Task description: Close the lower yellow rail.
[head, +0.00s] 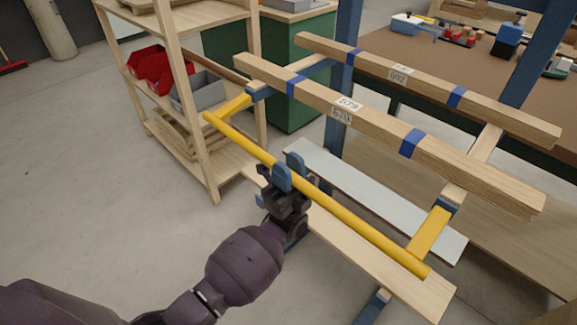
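The lower yellow rail (350,219) is a long bar slanting from upper left to lower right. It stands out from the rack on two short yellow arms, a left one (234,106) and a right one (430,233). My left gripper (288,170) is at the rail, left of its middle. Its blue fingers lie on either side of the bar and look closed on it, hiding a short piece. No second yellow rail shows. My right gripper is not in view.
Wooden beams with blue bands (380,127) lie on the rack just behind the rail. A pale board (375,200) and a wooden plank (380,270) lie below. A wooden shelf (205,165) with red and grey bins stands left.

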